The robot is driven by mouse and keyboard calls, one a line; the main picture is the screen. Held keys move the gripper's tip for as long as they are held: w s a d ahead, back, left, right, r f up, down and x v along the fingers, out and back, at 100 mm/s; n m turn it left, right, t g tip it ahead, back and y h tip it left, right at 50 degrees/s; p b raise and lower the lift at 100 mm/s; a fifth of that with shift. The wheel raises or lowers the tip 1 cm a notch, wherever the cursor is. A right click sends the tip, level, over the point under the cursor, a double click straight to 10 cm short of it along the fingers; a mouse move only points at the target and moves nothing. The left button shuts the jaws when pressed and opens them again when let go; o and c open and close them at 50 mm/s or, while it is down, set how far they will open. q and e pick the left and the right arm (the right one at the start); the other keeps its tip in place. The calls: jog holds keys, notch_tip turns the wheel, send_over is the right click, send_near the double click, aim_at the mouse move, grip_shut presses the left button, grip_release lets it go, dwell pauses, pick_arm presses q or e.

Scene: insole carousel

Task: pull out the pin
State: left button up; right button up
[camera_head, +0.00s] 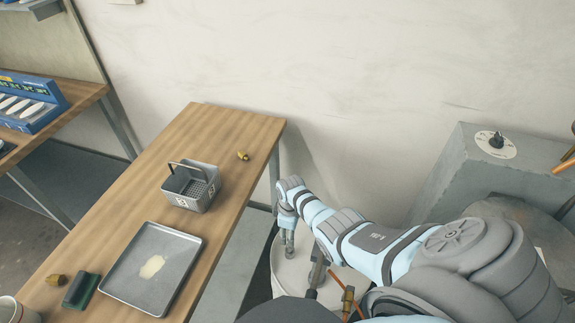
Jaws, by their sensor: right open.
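My right arm comes in from the right, and its gripper (290,246) points down beside the table's right edge. It is open, small in view and partly covered by my own wrist. Below it is a pale round drum or lid (290,274). A dark upright part (317,272) stands just right of the gripper, and a thin orange rod (349,298) lies farther right. I cannot tell whether either is the pin, or whether the gripper touches anything. My left gripper is not in view.
The wooden table (225,125) holds a grey basket (188,203), a metal tray (112,277) with a pale patch, a green block (81,290) and small brass pieces. A grey machine with a dial (495,145) stands at right. A blue rack (40,118) sits on the left bench.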

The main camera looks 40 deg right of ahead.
aim_at(290, 250)
notch_tip(290, 250, down, 9)
jog(key=b, duration=0.8)
jog(key=shift+b, duration=0.4)
dwell(0.4)
grip_shut()
jog(key=shift+r, duration=0.1)
jog(key=shift+r+p, duration=2.95)
jog(key=shift+p, duration=0.25)
